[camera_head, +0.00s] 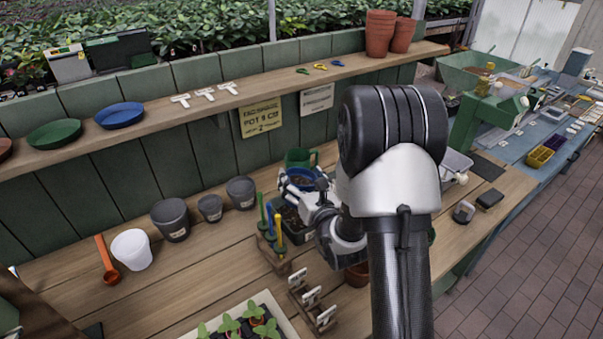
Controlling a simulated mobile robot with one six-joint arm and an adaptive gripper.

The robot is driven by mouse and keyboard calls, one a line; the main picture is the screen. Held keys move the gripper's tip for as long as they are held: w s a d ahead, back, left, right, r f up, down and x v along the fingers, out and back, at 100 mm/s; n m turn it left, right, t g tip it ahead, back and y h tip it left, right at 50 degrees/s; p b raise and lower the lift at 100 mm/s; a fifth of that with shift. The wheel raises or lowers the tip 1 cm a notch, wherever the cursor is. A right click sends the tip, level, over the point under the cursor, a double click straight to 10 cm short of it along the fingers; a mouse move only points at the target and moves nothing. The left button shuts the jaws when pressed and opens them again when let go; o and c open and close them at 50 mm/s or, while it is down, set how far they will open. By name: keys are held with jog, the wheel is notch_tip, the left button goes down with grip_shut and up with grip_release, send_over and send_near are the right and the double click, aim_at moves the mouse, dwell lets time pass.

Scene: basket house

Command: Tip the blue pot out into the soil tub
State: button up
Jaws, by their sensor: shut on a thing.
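A small blue pot (298,177) shows in the head view, near the middle of the wooden bench, with dark content visible inside its rim. My gripper (303,192) is shut on the blue pot, and my wrist hides part of it. The pot looks roughly upright. A dark tub holding soil (292,224) sits just below the pot in the picture, partly hidden by my wrist and by some upright tools. I cannot tell the height between pot and tub.
A green container (299,157) stands close behind the pot. Coloured upright tools (270,222) stand in a wooden holder left of the tub. Grey pots (171,219) and a white pot (131,249) stand further left. A seedling tray (245,322) lies in front.

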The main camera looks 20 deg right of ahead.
aim_at(294, 182)
jog(key=m+p, duration=0.3)
jog(key=shift+r+g+p, duration=0.3)
jog(key=shift+r+g, duration=0.05)
jog(key=shift+g, duration=0.05)
notch_tip(294, 182, down, 4)
jog(key=m+p, duration=0.1)
jog(key=m, duration=0.1)
jog(key=m+g+y+p, duration=0.1)
jog(key=m, duration=0.2)
jog(key=shift+a+y+p, duration=0.15)
jog(key=shift+y+p, duration=0.15)
jog(key=shift+p, duration=0.1)
jog(key=m+y+p, duration=0.1)
jog(key=m, duration=0.1)
jog(key=m+y+p, duration=0.1)
jog(key=m+p, duration=0.1)
jog(key=shift+r+m+g+p, duration=0.15)
jog(key=shift+m+g+p, duration=0.15)
jog(key=shift+m, duration=0.1)
jog(key=m+y+p, duration=0.1)
jog(key=m, duration=0.2)
jog(key=shift+m+p, duration=0.3)
jog(key=shift+p, duration=0.05)
jog(key=shift+c, duration=0.2)
